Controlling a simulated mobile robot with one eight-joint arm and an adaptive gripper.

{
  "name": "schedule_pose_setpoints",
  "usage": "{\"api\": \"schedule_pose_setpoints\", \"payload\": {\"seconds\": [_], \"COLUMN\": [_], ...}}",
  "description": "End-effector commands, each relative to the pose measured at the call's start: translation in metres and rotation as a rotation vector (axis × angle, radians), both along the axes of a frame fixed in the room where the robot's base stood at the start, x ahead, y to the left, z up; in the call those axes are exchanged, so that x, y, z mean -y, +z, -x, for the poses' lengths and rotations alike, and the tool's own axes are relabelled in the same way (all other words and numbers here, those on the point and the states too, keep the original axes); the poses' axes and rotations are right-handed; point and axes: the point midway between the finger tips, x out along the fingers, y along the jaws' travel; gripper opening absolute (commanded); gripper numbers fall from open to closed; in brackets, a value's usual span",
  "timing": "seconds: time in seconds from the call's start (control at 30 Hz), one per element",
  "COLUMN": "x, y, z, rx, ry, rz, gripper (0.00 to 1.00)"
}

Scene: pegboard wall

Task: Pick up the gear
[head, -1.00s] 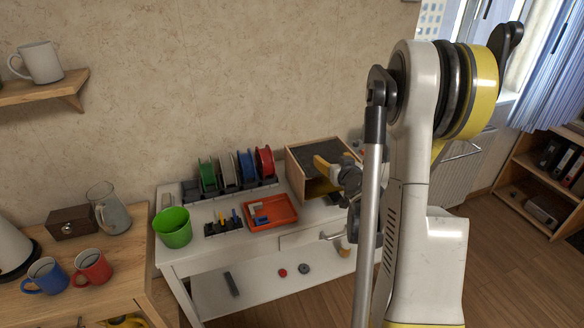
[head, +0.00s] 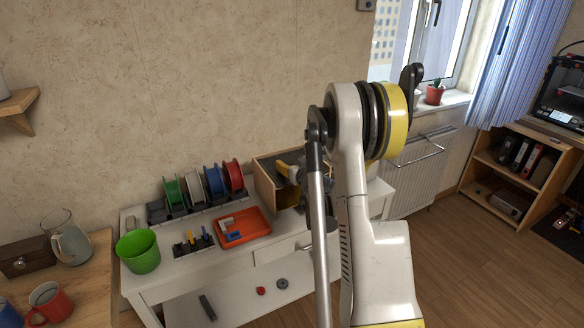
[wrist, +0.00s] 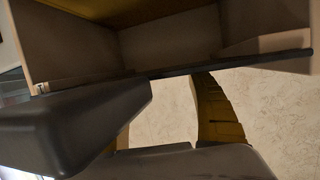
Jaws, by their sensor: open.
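A small grey round piece (head: 282,283) that could be the gear lies on the lower shelf of the white table, with a small red round piece (head: 260,291) to its left. Both are too small to make out teeth. My gripper (head: 288,172), with yellow fingers, is at the open wooden box on the table top, well above the lower shelf, partly hidden by my arm. In the wrist view my gripper (wrist: 170,110) has its yellow fingers apart with only pale wall between them, and the box (wrist: 170,45) fills the top.
The white table (head: 190,270) also holds a green bucket (head: 138,252), an orange tray (head: 243,227), coloured spools (head: 214,182) and a small tool rack (head: 193,244). A dark bar (head: 207,307) lies on the lower shelf. The floor at right (head: 470,270) is clear.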

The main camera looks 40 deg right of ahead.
Motion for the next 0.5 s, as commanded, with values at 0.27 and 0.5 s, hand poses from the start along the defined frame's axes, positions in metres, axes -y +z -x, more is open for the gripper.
{"api": "schedule_pose_setpoints", "payload": {"seconds": [0.27, 0.5], "x": [-0.0003, -0.0003], "y": [0.0008, 0.0007], "z": [0.0001, 0.0002], "rx": [0.0, 0.0], "ry": [0.0, 0.0], "rz": [0.0, 0.0], "gripper": [0.36, 0.25]}}
